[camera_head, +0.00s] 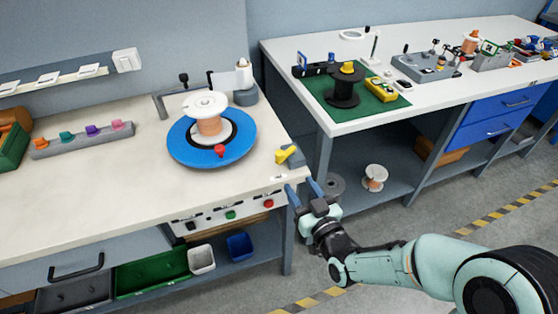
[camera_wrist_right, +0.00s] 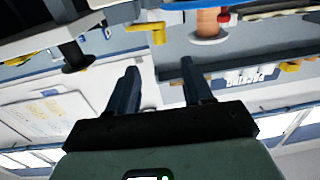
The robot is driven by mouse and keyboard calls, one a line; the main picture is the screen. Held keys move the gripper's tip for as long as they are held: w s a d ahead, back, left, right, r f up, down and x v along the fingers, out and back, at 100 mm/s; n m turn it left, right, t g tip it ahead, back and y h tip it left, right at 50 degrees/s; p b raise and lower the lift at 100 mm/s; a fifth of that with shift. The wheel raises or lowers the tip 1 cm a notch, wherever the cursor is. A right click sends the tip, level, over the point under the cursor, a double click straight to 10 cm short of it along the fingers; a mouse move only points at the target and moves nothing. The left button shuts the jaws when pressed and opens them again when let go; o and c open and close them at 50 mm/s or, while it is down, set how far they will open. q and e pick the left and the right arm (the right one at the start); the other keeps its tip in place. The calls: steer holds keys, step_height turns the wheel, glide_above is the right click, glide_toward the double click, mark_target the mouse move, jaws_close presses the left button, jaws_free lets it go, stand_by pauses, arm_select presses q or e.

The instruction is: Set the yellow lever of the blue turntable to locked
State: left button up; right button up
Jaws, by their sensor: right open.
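The blue turntable (camera_head: 182,143) lies on the near workbench, with a white-flanged copper spool (camera_head: 209,125) upright on it and a red knob (camera_head: 219,150) near its front. The yellow lever (camera_head: 285,154) is on a grey block at the bench's right edge, right of the turntable. A yellow bent piece, seemingly this lever (camera_wrist_right: 150,32), shows at the top of the right wrist view, beyond the fingers. My right gripper (camera_head: 302,191) is open and empty, just off the bench corner, nearer than the lever and apart from it. It also shows in the right wrist view (camera_wrist_right: 161,78). My left gripper is not in view.
The bench front carries a panel with coloured buttons (camera_head: 230,215). A grey rack with coloured pegs (camera_head: 84,140) stands at left. A second bench (camera_head: 300,62) with a green mat (camera_head: 318,90) and a black spool stands behind right, across a gap. The bench top's front is clear.

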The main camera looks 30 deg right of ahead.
mark_target(281, 157)
steer(key=w+p, duration=0.2)
steer(key=w, duration=0.2)
steer(key=w+p, duration=0.3)
steer(key=w, duration=0.2)
steer(key=w+p, duration=0.2)
steer(key=w, duration=0.2)
steer(key=shift+w+d, duration=0.15)
steer(key=shift+d, duration=0.25)
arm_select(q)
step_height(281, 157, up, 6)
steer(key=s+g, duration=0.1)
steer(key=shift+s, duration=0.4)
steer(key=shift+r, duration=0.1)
arm_select(e)
steer(key=shift+r, duration=0.1)
jaws_close()
